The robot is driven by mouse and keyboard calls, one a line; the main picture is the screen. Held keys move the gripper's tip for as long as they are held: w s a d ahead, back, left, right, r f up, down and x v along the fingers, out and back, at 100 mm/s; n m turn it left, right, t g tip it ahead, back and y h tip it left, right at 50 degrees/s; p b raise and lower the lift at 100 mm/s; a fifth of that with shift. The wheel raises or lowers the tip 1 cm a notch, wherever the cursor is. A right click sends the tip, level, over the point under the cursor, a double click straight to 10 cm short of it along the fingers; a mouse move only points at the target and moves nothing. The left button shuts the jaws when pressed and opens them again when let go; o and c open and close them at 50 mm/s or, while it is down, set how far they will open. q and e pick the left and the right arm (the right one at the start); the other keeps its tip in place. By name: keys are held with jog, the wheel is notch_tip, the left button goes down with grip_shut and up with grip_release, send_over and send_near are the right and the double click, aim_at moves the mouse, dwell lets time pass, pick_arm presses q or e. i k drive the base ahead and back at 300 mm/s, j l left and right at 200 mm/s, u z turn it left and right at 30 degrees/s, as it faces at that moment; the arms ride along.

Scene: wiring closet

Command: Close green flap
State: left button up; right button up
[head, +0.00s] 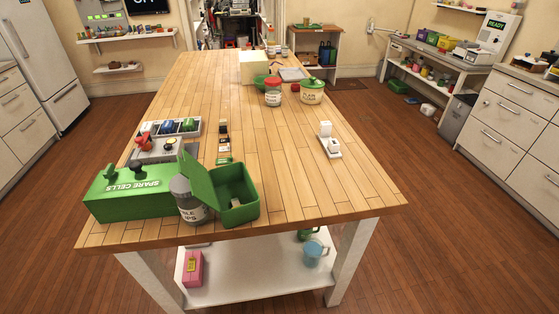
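A green flap (196,178) stands raised, tilted up at the left side of an open green box (245,213) near the table's front edge. A small pale item (236,202) is inside the box. A jar with a grey lid (182,187) and a partly readable label stands just left of the box and hides the lower part of the flap. Left of the jar is a shut green box marked SPARE CELLS (125,194) with a dark knob on top. Neither of my grippers is in view.
Behind the green boxes are a grey panel with a red knob (144,143) and a tray of coloured items (187,127). A white fixture (328,142) stands at right. The table (310,195) is clear right of the open box. Jars stand farther back.

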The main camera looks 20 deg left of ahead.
aim_at(201, 190)
jog(key=j+u, duration=0.15)
jog(key=u, duration=0.2)
jog(key=j+u, duration=0.15)
jog(key=u, duration=0.2)
jog(key=j+u, duration=0.2)
jog(key=u, duration=0.15)
